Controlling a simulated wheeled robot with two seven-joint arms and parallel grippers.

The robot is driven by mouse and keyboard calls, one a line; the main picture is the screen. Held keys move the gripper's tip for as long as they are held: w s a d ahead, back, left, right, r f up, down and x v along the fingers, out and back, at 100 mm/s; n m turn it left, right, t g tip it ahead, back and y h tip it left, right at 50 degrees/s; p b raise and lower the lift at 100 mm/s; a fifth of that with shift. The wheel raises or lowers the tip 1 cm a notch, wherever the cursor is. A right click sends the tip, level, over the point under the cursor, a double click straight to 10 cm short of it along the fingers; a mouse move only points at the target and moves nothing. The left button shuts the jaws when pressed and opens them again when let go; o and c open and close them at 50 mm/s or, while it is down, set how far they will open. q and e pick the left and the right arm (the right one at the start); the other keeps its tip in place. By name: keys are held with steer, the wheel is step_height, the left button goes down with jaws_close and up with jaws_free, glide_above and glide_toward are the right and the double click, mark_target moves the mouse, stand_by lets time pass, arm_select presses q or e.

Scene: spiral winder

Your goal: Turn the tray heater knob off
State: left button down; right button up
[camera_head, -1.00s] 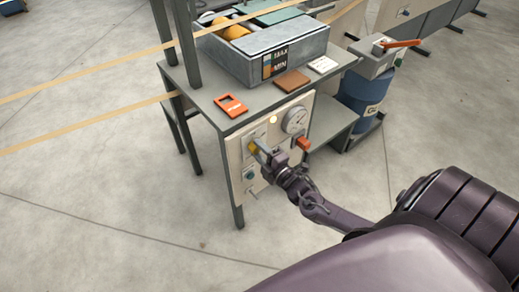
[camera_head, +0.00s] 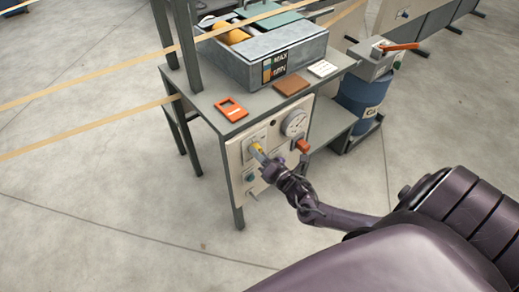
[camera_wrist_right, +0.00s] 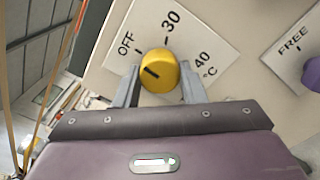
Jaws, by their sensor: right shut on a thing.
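The yellow tray heater knob (camera_wrist_right: 160,71) sits on a white dial plate (camera_wrist_right: 122,72) marked OFF, 30 and 40 °C. Its dark pointer line slants up and left, roughly toward the OFF mark. My right gripper (camera_wrist_right: 160,88) has one finger on each side of the knob and is shut on it. In the head view the right gripper (camera_head: 262,160) reaches the front panel (camera_head: 234,158), and only a bit of yellow shows there. A small round lamp (camera_head: 273,123) above looks dark. My left gripper is not in view.
A pressure gauge (camera_head: 294,122) and an orange handle (camera_head: 303,146) are close right of the gripper. A purple knob (camera_wrist_right: 312,74) marked FREE is at the right in the wrist view. A metal tank (camera_head: 285,60) stands on the table above. Floor in front is clear.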

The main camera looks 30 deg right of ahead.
steer(key=shift+n, duration=0.6)
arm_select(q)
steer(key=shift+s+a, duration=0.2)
arm_select(e)
steer(key=o, duration=1)
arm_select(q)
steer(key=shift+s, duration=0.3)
